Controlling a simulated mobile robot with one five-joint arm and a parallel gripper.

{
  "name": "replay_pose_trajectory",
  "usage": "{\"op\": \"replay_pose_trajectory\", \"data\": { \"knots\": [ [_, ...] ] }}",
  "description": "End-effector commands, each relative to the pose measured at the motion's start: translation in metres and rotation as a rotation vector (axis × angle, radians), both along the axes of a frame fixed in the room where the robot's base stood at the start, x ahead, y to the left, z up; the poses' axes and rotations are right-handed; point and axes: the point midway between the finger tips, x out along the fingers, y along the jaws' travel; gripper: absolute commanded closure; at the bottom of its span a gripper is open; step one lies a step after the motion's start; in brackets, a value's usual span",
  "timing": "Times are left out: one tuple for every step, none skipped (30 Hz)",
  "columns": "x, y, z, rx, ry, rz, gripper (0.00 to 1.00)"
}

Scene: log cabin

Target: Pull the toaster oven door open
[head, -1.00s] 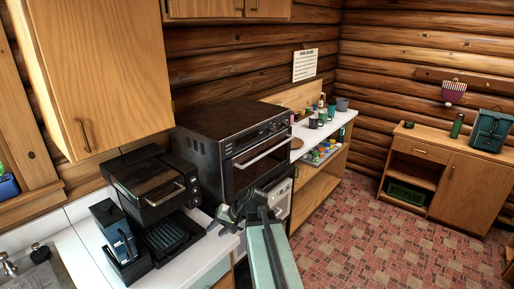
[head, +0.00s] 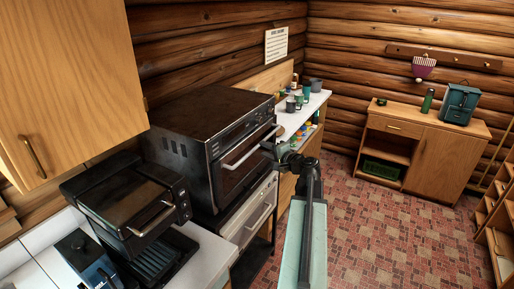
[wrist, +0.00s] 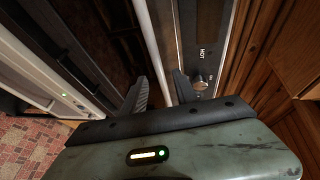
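The toaster oven (head: 205,112) is a large dark box standing in the middle of the head view. Its door (head: 236,178) looks shut, with a silver bar handle (head: 246,150) across its top. My gripper (head: 269,150) is at the right end of this handle. In the wrist view my gripper (wrist: 160,88) has its two dark fingers apart. The handle (wrist: 152,45) runs between them, and I cannot tell whether either finger touches it. The control panel (wrist: 205,40), marked HOT, is to the right of the handle.
A pale-fronted appliance (head: 247,222) is below the oven. A black countertop machine (head: 130,200) stands to the left. A shelf with cups (head: 292,104) is behind my gripper. The tiled floor (head: 370,225) at right is clear, up to a wooden cabinet (head: 440,165).

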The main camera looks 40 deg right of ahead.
Motion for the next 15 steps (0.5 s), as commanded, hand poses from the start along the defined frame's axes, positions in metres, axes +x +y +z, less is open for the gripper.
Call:
{"op": "replay_pose_trajectory", "data": {
  "knots": [
    [0.011,-0.002,-0.004,0.000,0.000,0.004,0.65],
    [0.017,-0.003,-0.005,0.000,0.000,0.004,0.65],
    [0.024,-0.005,-0.006,0.000,0.001,0.003,0.65],
    [0.030,-0.006,-0.007,0.000,0.001,0.002,0.65],
    [0.036,-0.007,-0.009,0.000,0.001,0.003,0.65],
    [0.043,-0.008,-0.010,0.000,0.001,0.003,0.65],
    [0.047,-0.009,-0.011,0.001,0.001,0.002,0.65],
    [0.050,-0.010,-0.011,0.000,0.001,0.001,0.65],
    [0.054,-0.010,-0.011,0.000,0.001,0.000,0.65],
    [0.055,-0.010,-0.012,0.000,0.001,0.000,0.65],
    [0.056,-0.010,-0.011,0.000,0.001,0.000,0.65],
    [0.057,-0.010,-0.011,0.000,0.001,0.000,0.65],
    [0.056,-0.010,-0.011,0.000,0.001,-0.001,0.65],
    [0.056,-0.010,-0.011,0.000,0.001,-0.001,0.65],
    [0.056,-0.010,-0.011,0.000,0.001,-0.001,0.65]
  ]
}}
